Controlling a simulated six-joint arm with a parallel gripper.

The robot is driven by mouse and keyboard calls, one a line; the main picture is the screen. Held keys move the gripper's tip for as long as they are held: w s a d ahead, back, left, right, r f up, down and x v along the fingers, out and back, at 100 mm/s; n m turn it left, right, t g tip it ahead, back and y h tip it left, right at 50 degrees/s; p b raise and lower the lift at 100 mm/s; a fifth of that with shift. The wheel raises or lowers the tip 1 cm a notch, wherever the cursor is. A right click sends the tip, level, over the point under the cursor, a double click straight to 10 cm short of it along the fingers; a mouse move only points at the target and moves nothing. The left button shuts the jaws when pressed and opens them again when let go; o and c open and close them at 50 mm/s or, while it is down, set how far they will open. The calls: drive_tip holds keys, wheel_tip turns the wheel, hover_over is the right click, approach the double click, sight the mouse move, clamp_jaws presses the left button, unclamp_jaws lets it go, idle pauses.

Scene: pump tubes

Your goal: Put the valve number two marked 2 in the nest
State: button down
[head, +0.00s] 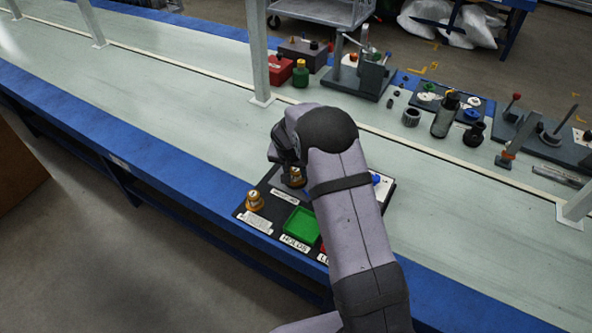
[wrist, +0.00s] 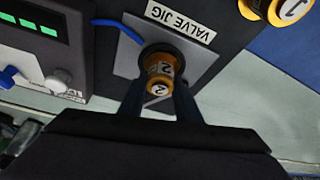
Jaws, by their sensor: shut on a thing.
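The brass valve marked 2 (wrist: 160,66) is between the two fingers of my gripper (wrist: 161,92) in the wrist view. Its 2 labels face the camera. Its far end is at the dark round nest (wrist: 148,49) on the grey plate of the valve jig. I cannot tell whether it is seated in the nest or just above it. In the head view the valve (head: 295,178) shows partly under my gripper (head: 289,168), over the dark board. My arm hides part of the jig there.
Another brass valve (head: 254,201), marked 1 in the wrist view (wrist: 287,9), stands at the board's left corner. A green tray (head: 301,225) lies near the front. A panel with green lights and a blue knob (wrist: 8,76) is beside the jig. Several tools stand behind.

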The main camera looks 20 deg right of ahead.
drive_tip(key=shift+f, duration=0.15)
drive_tip(key=c, duration=1.3)
unclamp_jaws()
drive_tip(key=shift+r, duration=0.45)
drive_tip(key=v, duration=1.1)
drive_tip(key=shift+s+r, duration=0.2)
drive_tip(key=shift+s, duration=0.05)
drive_tip(key=s+a+n+g+y, duration=0.1)
drive_tip(key=s+n, duration=0.5)
drive_tip(key=s, duration=2.4)
drive_tip(key=f+g+y, duration=0.1)
drive_tip(key=g, duration=0.1)
drive_tip(key=shift+s+g, duration=0.4)
